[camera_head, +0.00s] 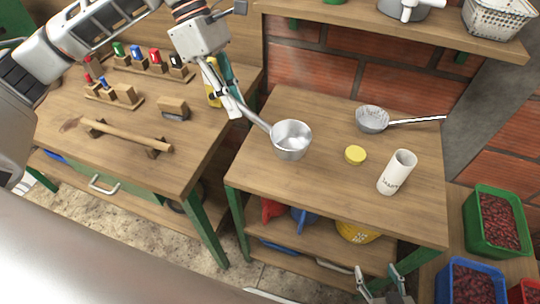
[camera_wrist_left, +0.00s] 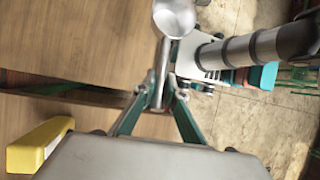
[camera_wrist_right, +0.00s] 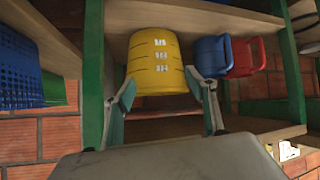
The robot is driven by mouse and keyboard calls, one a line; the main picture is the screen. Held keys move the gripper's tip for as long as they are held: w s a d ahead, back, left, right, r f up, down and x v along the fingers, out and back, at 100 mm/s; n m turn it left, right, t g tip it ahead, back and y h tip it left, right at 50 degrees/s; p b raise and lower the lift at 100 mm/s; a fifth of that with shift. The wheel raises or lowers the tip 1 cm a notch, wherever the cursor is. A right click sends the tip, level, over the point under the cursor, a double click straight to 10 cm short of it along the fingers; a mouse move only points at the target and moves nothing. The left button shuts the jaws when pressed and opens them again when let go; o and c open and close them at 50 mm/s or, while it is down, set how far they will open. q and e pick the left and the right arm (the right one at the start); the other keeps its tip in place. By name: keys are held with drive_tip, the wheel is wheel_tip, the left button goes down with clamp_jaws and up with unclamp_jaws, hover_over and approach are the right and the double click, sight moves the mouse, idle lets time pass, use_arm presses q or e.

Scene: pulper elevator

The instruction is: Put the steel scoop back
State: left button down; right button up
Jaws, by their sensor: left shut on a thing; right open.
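The steel scoop (camera_head: 291,138) has a round, shiny bowl and a long handle. My left gripper (camera_head: 233,104) is shut on the handle. In the head view the bowl appears over the left part of the right-hand table; I cannot tell how high it is. In the left wrist view (camera_wrist_left: 164,92) the fingers close around the handle, and the scoop bowl (camera_wrist_left: 175,17) is cut off at the top edge. My right gripper (camera_head: 385,284) is open and empty at the front of that table. In the right wrist view (camera_wrist_right: 166,92) its fingers frame a yellow bucket (camera_wrist_right: 158,62) behind them.
On the right-hand table (camera_head: 330,190) are a strainer-like pan (camera_head: 372,119), a yellow lid (camera_head: 355,155) and a white cylinder (camera_head: 397,172). The left bench has a wooden mallet-like stick (camera_head: 130,137) on supports. Crates of red berries (camera_head: 498,220) stand at the right. A shelf (camera_head: 400,28) overhangs behind.

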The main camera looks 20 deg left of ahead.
use_arm(q)
drive_tip(key=a+n+t, duration=0.1)
drive_tip(key=n, duration=0.1)
drive_tip(key=a+r+n+t+b, duration=0.1)
drive_tip(key=n, duration=0.1)
drive_tip(key=a+r+n+t, duration=0.1)
drive_tip(key=n, duration=0.2)
drive_tip(key=shift+w+r+b, duration=0.1)
drive_tip(key=shift+r+b, duration=0.05)
drive_tip(key=shift+b, duration=0.25)
drive_tip(key=f+n, duration=0.1)
drive_tip(key=f, duration=0.5)
drive_tip(key=a+f+n+t+b, duration=0.1)
drive_tip(key=f, duration=0.5)
drive_tip(key=f+n+b, duration=0.1)
drive_tip(key=f, duration=0.5)
drive_tip(key=shift+a+f+t, duration=0.2)
drive_tip(key=shift+f+t, duration=0.1)
drive_tip(key=shift+f, duration=0.1)
drive_tip(key=c, duration=2.1)
unclamp_jaws()
drive_tip(key=shift+f, duration=0.1)
drive_tip(key=v, duration=1.2)
